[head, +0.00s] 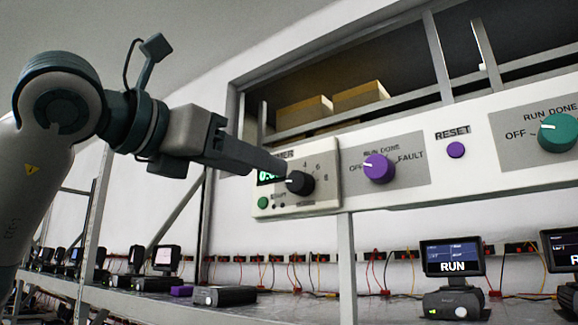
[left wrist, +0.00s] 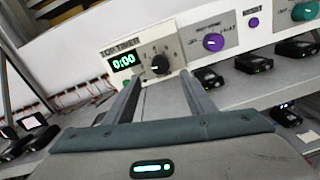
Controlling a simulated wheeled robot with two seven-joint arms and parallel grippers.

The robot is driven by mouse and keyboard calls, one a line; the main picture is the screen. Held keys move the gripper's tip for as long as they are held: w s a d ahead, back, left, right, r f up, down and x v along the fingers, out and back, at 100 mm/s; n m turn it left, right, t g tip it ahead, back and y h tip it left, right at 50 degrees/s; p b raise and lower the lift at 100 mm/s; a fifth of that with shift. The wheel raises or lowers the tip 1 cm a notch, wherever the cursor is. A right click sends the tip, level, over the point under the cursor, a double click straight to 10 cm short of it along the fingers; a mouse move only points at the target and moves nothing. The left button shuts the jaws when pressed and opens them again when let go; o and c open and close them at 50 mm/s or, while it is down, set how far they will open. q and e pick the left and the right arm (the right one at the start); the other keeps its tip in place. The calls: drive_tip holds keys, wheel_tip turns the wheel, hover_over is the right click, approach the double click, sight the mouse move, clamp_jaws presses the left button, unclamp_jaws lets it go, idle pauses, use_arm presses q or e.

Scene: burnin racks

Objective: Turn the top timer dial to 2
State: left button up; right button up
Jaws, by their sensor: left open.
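The top timer dial is a black knob (head: 300,184) with a white mark on a beige timer panel (head: 325,160). In the left wrist view the knob (left wrist: 160,64) sits below printed numbers, beside a green display (left wrist: 124,60) reading 0:00. My left gripper (head: 280,168) reaches in from the left, in front of the panel, and partly hides the display in the head view. In the left wrist view its two fingers (left wrist: 160,88) are apart, with the knob seen beyond and between their tips. I cannot tell whether a finger touches the knob. My right gripper is not in view.
A purple knob (head: 379,168), a purple reset button (head: 456,150) and a teal knob (head: 558,132) are on the same rail to the right. Below, a shelf (head: 310,305) holds several devices, including a RUN screen (head: 452,257). Cardboard boxes (head: 360,96) sit behind the rail.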

sight(295, 180)
use_arm(q)
drive_tip(key=p+x, duration=0.4)
drive_tip(key=x, duration=0.5)
drive_tip(key=shift+c, duration=0.6)
drive_tip(key=c, duration=0.9)
